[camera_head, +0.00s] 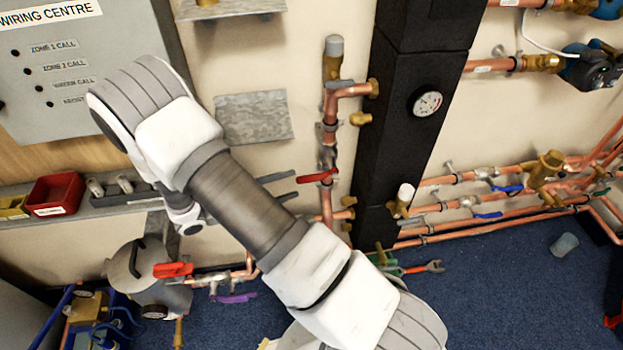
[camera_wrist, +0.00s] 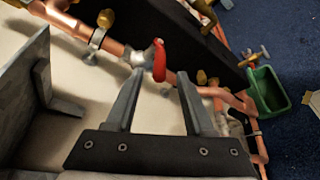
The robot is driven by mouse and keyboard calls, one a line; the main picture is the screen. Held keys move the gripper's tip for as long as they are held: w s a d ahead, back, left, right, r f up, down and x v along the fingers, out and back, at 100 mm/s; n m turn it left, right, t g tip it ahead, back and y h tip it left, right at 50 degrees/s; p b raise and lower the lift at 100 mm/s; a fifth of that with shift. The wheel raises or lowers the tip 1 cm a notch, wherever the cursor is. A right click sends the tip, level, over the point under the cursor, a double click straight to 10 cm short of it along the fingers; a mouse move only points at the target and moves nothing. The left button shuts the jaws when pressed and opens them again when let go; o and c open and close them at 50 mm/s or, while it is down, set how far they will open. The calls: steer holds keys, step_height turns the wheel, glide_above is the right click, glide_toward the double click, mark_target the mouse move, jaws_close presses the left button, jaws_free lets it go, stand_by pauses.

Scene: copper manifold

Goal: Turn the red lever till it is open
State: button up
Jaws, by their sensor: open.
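A red lever (camera_head: 318,176) sits on a valve of the vertical copper pipe (camera_head: 327,205), left of the black column. It points left, roughly across the pipe. My gripper (camera_head: 296,184) is open just left of it, fingers pointing at the pipe. In the wrist view the red lever (camera_wrist: 159,62) shows ahead of and between the open fingertips of my gripper (camera_wrist: 162,76); I cannot tell whether they touch. Nothing is held. A second red lever (camera_head: 172,269) is on lower pipework at the left.
The black column (camera_head: 405,130) with a gauge stands right of the pipe. A grey metal plate (camera_head: 253,117) is on the wall above my gripper. In the wrist view a grey plate (camera_wrist: 20,95) is at left and a green bin (camera_wrist: 268,92) at right.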

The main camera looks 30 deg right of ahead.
mark_target(303, 181)
steer(key=x, duration=0.7)
steer(key=shift+d+b, duration=0.15)
steer(key=shift+b, duration=0.15)
jaws_close()
stand_by(1.0)
